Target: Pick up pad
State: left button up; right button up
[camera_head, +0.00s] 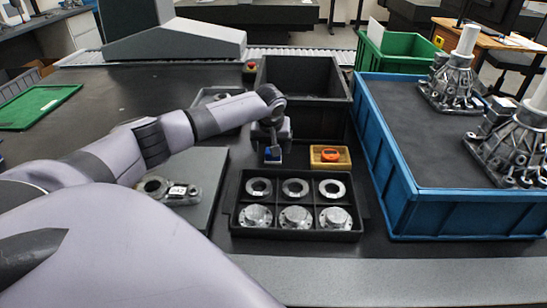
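My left gripper (271,147) points down just behind the parts tray, to the left of a small yellow tray. The yellow tray (316,162) holds a small orange-red piece (331,154). My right gripper is not in view.
A black tray (297,206) holds several metal rings and flanges. A large blue bin (405,208) with metal castings stands at the right. An empty dark bin (302,73) stands behind the gripper. A labelled metal part (153,186) lies on a grey plate at left.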

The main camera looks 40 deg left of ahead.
pick_arm(q)
jog(key=x, duration=0.3)
jog(key=shift+w+d+b, duration=0.1)
jog(key=shift+b, duration=0.2)
jog(key=shift+f, duration=0.15)
jog(key=c, duration=1.1)
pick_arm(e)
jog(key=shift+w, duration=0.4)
pick_arm(q)
notch_tip(320, 180, up, 20)
jog(key=shift+r+p, duration=0.1)
jog(key=shift+p, duration=1.05)
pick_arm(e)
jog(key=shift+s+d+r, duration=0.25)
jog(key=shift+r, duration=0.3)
